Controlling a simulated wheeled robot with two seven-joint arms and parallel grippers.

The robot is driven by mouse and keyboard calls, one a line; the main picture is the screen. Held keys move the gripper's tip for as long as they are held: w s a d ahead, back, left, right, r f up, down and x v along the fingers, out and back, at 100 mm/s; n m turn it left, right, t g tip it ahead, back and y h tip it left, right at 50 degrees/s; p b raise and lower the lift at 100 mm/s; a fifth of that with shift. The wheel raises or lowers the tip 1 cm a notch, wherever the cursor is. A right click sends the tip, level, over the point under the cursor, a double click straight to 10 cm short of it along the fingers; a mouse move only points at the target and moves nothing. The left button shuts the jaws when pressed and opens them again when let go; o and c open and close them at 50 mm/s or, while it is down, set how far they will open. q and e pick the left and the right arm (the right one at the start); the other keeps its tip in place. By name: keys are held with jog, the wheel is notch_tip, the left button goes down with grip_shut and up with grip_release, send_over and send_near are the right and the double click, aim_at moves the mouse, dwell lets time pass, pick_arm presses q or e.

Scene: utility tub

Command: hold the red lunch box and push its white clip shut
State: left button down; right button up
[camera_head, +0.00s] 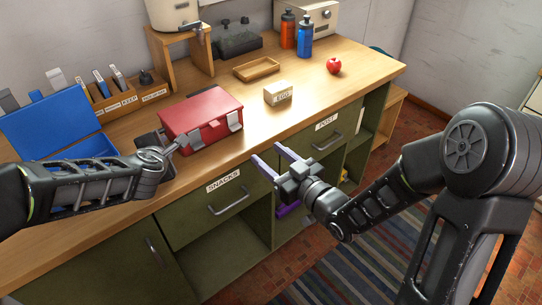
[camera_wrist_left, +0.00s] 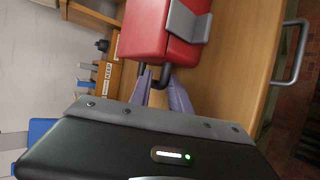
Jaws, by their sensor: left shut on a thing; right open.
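The red lunch box (camera_head: 202,112) sits near the front edge of the wooden counter, lid down. Two pale grey-white clips show on its front, one at the right (camera_head: 235,121) and one at the left (camera_head: 194,140). In the left wrist view the box (camera_wrist_left: 150,30) shows one clip (camera_wrist_left: 188,22) standing out from its face. My left gripper (camera_head: 168,152) is at the box's left end. Its purple fingers (camera_wrist_left: 162,84) are shut on the dark handle (camera_wrist_left: 160,72); the grip is partly hidden. My right gripper (camera_head: 268,153) is open and empty, in front of the drawers, apart from the box.
An open blue box (camera_head: 50,122) stands left of my left gripper. A small labelled block (camera_head: 278,92), a wooden tray (camera_head: 256,69), a red apple (camera_head: 334,66) and two bottles (camera_head: 304,38) stand farther back.

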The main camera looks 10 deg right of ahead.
pick_arm(q)
jog(key=shift+f, duration=0.15)
jog(key=c, duration=1.1)
grip_release()
jog(key=shift+r, duration=0.2)
jog(key=v, duration=1.2)
jog(key=shift+f, duration=0.15)
